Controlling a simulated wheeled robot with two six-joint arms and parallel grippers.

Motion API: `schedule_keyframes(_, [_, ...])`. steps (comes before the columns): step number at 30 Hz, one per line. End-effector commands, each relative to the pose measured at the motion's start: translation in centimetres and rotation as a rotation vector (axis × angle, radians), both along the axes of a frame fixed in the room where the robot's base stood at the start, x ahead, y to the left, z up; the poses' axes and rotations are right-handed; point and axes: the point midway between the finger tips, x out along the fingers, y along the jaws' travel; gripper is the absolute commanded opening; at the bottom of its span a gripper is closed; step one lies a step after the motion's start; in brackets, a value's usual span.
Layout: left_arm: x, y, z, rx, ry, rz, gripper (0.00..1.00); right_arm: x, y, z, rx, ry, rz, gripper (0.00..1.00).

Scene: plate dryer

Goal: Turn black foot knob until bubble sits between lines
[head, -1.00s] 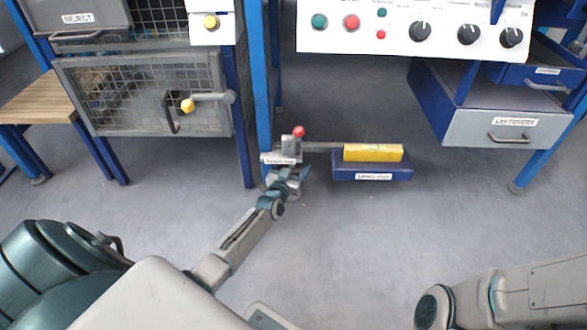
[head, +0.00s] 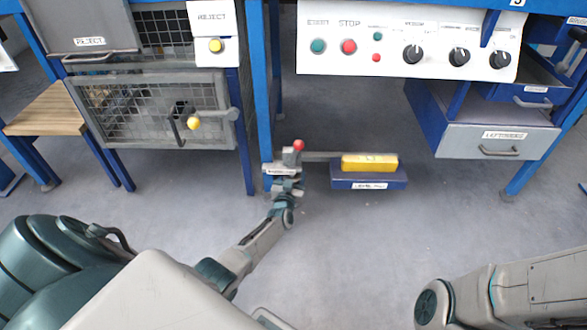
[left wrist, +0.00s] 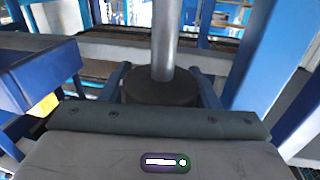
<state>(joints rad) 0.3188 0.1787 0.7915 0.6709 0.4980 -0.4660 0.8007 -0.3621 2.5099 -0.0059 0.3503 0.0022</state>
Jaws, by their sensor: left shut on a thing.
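The black foot knob (left wrist: 160,92) is a dark round disc on a grey upright rod, close up in the left wrist view. My left gripper (left wrist: 160,98) has a finger on each side of it and is shut on it. In the head view, this gripper (head: 287,181) is at the foot of the blue leg, where the knob is hidden. A yellow level (head: 369,163) lies flat on a blue labelled ledge to the right. A small greenish patch shows on its top, but bubble and lines are too small to read. My right gripper is out of view.
A red ball-topped part (head: 299,145) stands just above the left gripper. A blue leg (head: 262,110) rises behind it. A mesh-fronted reject bin (head: 150,108) is at left, a leftovers drawer (head: 497,142) at right. The front floor is clear.

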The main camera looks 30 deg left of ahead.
Motion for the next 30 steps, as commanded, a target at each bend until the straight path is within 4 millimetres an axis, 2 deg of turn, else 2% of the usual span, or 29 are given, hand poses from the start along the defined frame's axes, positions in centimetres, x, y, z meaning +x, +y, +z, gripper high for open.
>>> schedule_keyframes(1, [0.12, -0.01, 0.59, -0.001, -0.001, 0.024, 0.33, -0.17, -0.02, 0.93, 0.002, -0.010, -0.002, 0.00])
schedule_keyframes(4, [0.03, 0.11, 0.40, 0.002, 0.001, 0.060, 0.33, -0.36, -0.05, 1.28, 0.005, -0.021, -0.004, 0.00])
schedule_keyframes(16, [-0.13, 0.13, 0.04, 0.005, 0.001, 0.083, 0.33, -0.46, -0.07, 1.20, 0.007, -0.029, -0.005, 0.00])
schedule_keyframes(17, [-0.13, 0.13, 0.04, 0.005, 0.001, 0.083, 0.57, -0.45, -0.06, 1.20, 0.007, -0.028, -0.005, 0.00])
schedule_keyframes(20, [-0.13, 0.12, 0.03, 0.005, 0.002, 0.083, 0.77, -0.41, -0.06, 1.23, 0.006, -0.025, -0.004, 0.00])
schedule_keyframes(30, [-0.35, -0.03, 0.09, 0.002, 0.002, 0.082, 0.77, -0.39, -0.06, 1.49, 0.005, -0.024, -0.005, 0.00])
